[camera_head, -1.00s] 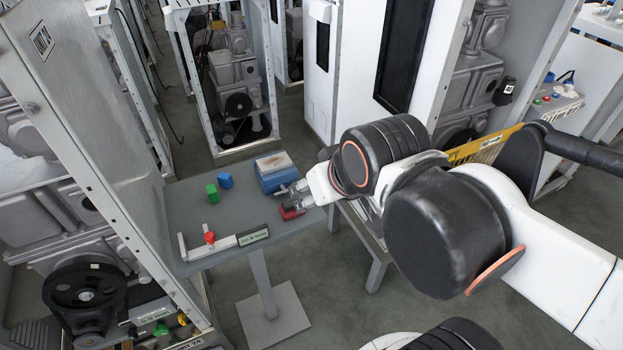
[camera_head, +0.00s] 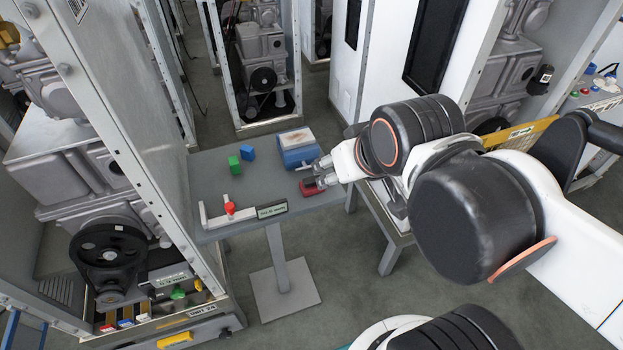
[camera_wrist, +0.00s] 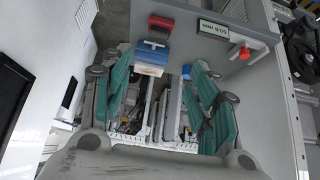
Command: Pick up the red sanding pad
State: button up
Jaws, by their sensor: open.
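The red sanding pad (camera_head: 309,189) lies on the grey table near its right edge, in front of a blue block with a worn pale top (camera_head: 298,154). The pad (camera_wrist: 161,22) shows near the top of the wrist view, with the blue block (camera_wrist: 152,58) below it in that picture. My gripper (camera_head: 318,170) is open and empty beside the pad. In the wrist view, the teal fingers (camera_wrist: 160,60) are spread wide, with the blue block seen in the gap.
A green cube (camera_head: 234,165) and a small blue cube (camera_head: 248,153) stand on the table (camera_head: 208,178). A white bracket with a red knob (camera_head: 230,208) and a label panel (camera_head: 272,210) line its front edge. Tall metal frames stand left and behind.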

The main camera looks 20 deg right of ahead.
dwell(0.4)
jog(key=o, duration=0.5)
jog(key=shift+w, duration=0.1)
jog(key=g+p, duration=0.2)
jog(key=g, duration=0.5)
send_over(313, 180)
notch_tip(313, 180, down, 6)
jog(key=f, duration=0.2)
jog(key=f+b, duration=0.1)
jog(key=f, duration=0.2)
jog(key=f+b, duration=0.1)
jog(key=f, duration=0.2)
jog(key=shift+w+a+f, duration=0.1)
jog(key=shift+w+f, duration=0.05)
jog(key=shift+w, duration=0.15)
jog(key=shift+s+f+b, duration=0.15)
jog(key=shift+f+b, duration=0.55)
jog(key=shift+f, duration=0.6)
jog(key=shift+s+f+b, duration=0.15)
jog(key=shift+f+b, duration=0.5)
jog(key=shift+f, duration=0.65)
